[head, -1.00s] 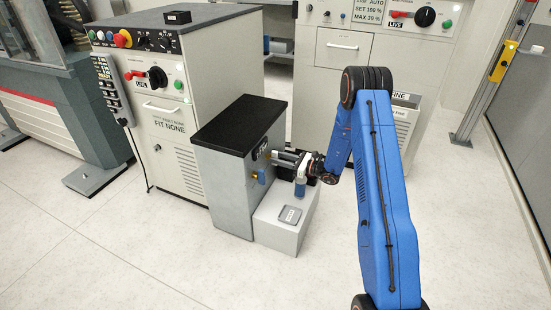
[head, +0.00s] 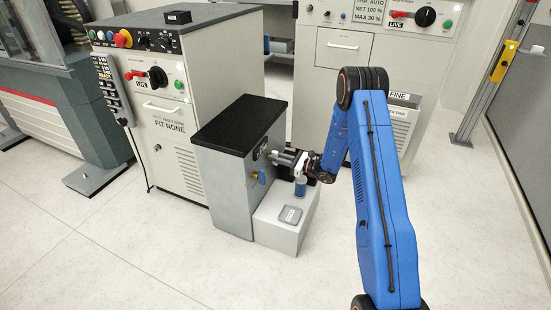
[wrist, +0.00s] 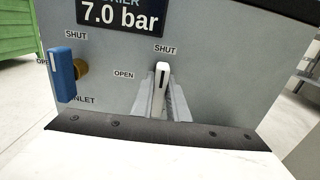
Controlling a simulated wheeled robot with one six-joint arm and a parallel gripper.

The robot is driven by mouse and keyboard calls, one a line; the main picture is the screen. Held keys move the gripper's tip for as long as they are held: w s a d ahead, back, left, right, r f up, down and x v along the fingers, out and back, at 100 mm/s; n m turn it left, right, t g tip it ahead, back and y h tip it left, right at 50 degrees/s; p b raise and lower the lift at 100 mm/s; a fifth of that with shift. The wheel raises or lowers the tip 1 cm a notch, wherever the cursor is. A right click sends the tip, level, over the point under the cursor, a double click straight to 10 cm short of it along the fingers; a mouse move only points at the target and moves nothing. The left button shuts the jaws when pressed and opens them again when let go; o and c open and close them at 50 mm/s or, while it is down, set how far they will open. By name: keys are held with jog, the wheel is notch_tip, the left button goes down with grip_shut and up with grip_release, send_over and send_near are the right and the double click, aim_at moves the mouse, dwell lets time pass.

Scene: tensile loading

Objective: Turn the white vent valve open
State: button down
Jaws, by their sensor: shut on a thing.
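The white vent valve handle (wrist: 161,76) stands nearly upright on the grey panel in the wrist view, its tip just under a SHUT label; an OPEN label is to its left. My gripper (wrist: 160,92) has a finger on each side of the handle and is shut on it. In the head view my gripper (head: 280,157) reaches the front of the grey cabinet (head: 222,180) with the black top; the white handle cannot be made out there.
A blue inlet valve handle (wrist: 62,76) points up on the same panel, left of the white one. It also shows in the head view (head: 262,176). A pale box (head: 277,238) stands low in front of the cabinet. The floor in front is clear.

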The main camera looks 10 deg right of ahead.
jog(key=n, duration=0.4)
jog(key=shift+s, duration=0.15)
jog(key=n, duration=0.4)
jog(key=shift+s+a+f+n, duration=0.1)
jog(key=shift+f+n, duration=0.05)
jog(key=shift+n, duration=0.15)
jog(key=n, duration=0.4)
jog(key=shift+s+f, duration=0.1)
jog(key=shift+f, duration=0.05)
jog(key=n, duration=0.4)
jog(key=shift+a+f+n, duration=0.1)
jog(key=shift+f+n, duration=0.05)
jog(key=shift+n, duration=0.45)
jog(key=c, duration=1.7)
grip_release()
jog(key=v, duration=1.7)
jog(key=shift+s+d, duration=0.15)
jog(key=shift+d, duration=0.05)
